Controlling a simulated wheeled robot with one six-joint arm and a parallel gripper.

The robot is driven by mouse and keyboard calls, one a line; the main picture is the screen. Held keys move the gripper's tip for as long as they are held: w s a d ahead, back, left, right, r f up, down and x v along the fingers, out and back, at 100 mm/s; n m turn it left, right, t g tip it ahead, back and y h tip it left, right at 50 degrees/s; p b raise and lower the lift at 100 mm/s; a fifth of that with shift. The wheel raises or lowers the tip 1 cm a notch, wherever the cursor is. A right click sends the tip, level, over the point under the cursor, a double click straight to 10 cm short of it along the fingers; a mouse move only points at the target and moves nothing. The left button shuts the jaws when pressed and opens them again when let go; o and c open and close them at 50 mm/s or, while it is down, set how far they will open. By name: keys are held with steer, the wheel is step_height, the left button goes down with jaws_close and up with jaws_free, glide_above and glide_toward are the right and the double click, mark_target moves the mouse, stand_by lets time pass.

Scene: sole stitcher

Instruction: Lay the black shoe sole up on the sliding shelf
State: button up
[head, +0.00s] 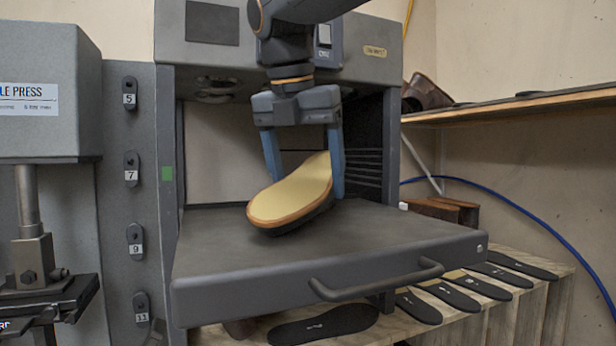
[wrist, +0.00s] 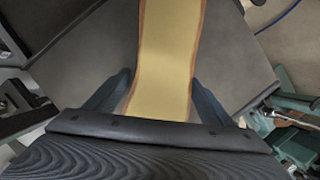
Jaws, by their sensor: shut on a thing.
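The shoe sole (head: 290,195) has a tan-yellow upper face, an orange-brown rim and a dark underside. My gripper (head: 306,186) points down and is shut across the sole's width, one blue finger on each side. The sole's near end hangs low over the sliding shelf (head: 400,245), and its far end is raised. I cannot tell whether it touches the shelf. The wrist view shows the sole (wrist: 166,70) running between both fingers over the grey shelf (wrist: 90,65). The grey shelf is pulled out of the machine and has a front handle (head: 375,280).
The machine's housing (head: 168,200) frames the shelf. A press (head: 45,90) stands at left. Several black insoles (head: 460,300) lie on a wooden bench below. A wooden wall shelf (head: 510,108) and a blue hose (head: 520,205) are at right. The shelf around the sole is bare.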

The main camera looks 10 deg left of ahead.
steer(key=shift+f, duration=0.25)
steer(key=o, duration=1.3)
steer(key=b+v, duration=0.2)
steer(key=v, duration=0.5)
steer(key=shift+s+a+r, duration=0.1)
steer(key=shift+r, duration=0.25)
